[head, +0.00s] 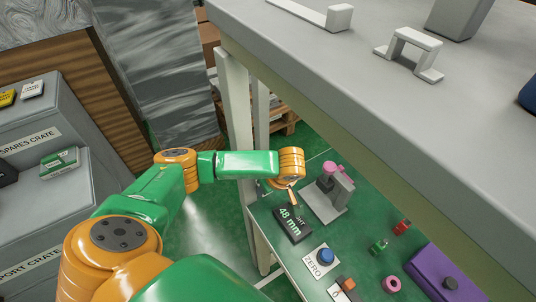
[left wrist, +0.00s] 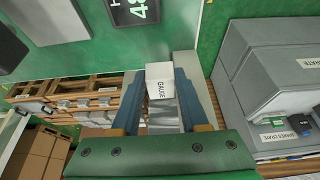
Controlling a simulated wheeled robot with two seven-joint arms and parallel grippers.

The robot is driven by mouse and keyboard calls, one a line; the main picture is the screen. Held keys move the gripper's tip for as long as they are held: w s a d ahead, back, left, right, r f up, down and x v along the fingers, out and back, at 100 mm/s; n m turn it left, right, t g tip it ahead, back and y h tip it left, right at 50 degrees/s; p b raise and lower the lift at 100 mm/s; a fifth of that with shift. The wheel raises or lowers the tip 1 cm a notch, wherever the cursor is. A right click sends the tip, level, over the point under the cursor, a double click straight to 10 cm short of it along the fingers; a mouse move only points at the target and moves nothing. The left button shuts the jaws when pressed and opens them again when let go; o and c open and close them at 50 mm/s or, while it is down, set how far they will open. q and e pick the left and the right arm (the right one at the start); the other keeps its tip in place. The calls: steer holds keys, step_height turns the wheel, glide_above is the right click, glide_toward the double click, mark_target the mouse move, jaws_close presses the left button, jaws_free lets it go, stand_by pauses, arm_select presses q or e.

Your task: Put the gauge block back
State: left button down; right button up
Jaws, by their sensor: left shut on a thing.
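In the head view my left arm reaches right to the near-left edge of the green lower table. There the gripper (head: 292,196) is small and mostly hidden by the wrist, beside the black "48 mm" height display (head: 292,225). The block cannot be made out there. My right gripper is not in view.
A grey stand (head: 335,208) with a pink piece, a blue ZERO button (head: 325,256), a purple box (head: 438,272), a pink ring (head: 391,284) and small coloured pieces occupy the lower table. A grey upper table (head: 350,75) overhangs it. Crates (head: 40,135) stand left.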

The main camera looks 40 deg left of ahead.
mark_target(266, 199)
arm_select(q)
step_height(266, 199, down, 5)
steer(key=shift+w, duration=0.1)
steer(key=shift+c, duration=2.1)
jaws_free()
steer(key=p+v, duration=0.2)
steer(key=v, duration=1)
